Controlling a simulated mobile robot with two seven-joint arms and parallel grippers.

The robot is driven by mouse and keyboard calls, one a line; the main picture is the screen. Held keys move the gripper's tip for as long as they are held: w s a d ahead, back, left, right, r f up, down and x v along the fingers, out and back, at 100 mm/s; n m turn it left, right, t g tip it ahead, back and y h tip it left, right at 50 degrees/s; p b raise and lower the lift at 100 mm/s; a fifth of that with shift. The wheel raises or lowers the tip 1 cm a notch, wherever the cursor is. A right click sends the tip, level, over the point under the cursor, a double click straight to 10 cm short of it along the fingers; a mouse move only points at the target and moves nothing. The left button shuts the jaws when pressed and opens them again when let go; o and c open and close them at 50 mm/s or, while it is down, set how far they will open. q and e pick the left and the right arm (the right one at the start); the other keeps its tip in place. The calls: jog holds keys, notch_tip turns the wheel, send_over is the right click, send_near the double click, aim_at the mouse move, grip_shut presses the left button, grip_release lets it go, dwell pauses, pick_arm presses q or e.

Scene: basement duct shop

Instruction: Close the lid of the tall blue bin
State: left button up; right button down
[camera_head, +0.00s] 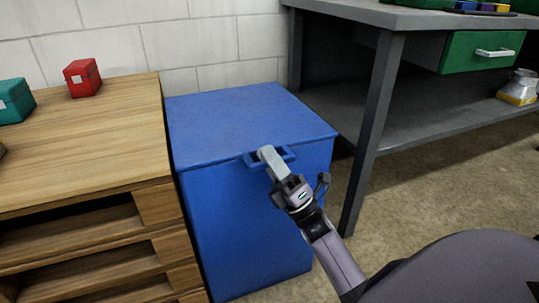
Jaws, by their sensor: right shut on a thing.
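The tall blue bin (245,225) stands on the floor in the middle of the camera_head view. Its blue lid (240,115) lies flat across the top, with no clear gap showing at the front edge. A blue handle (285,151) sticks out from the lid's front edge. My right gripper (268,156) is at this handle, its fingers shut on it. The fingers hide part of the handle. My left gripper is not in view.
A wooden pallet stack (95,135) stands close against the bin's left side, with a red box (82,78) and a teal box (14,100) on it. A grey workbench (370,120) with a green drawer (482,52) stands at right. A white block wall (160,40) is behind.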

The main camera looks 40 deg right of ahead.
jog(key=shift+s+a+n+y, duration=0.2)
jog(key=shift+s+n+y, duration=0.1)
jog(key=shift+y, duration=0.2)
jog(key=c, duration=1.3)
grip_release()
jog(key=shift+o, duration=0.9)
jog(key=shift+s+r, duration=0.1)
jog(key=shift+r, duration=0.1)
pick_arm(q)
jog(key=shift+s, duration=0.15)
pick_arm(e)
jog(key=shift+f, duration=0.1)
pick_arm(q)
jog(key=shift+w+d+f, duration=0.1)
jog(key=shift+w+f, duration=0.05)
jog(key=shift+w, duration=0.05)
pick_arm(e)
jog(key=v, duration=0.7)
